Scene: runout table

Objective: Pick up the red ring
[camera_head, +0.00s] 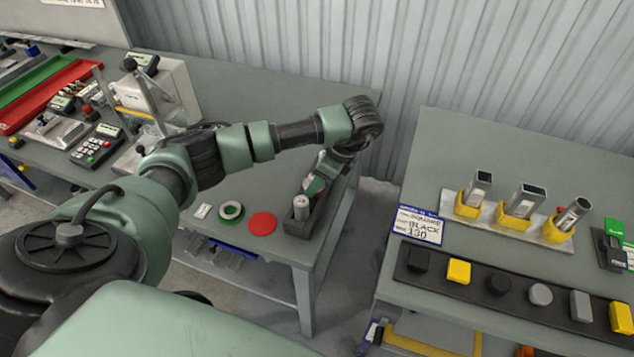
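A flat red round piece (262,224) lies near the front edge of the left table; it looks like a solid disc, and I cannot make out a hole in it. My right gripper is not in view.
A dark narrow tray (297,228) holds a grey cylinder (301,207) right of the red piece. A small white block (202,211) lies left of the green ring. A gap separates the left table from the right bench (480,150), which carries metal tubes and a dark strip of blocks.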

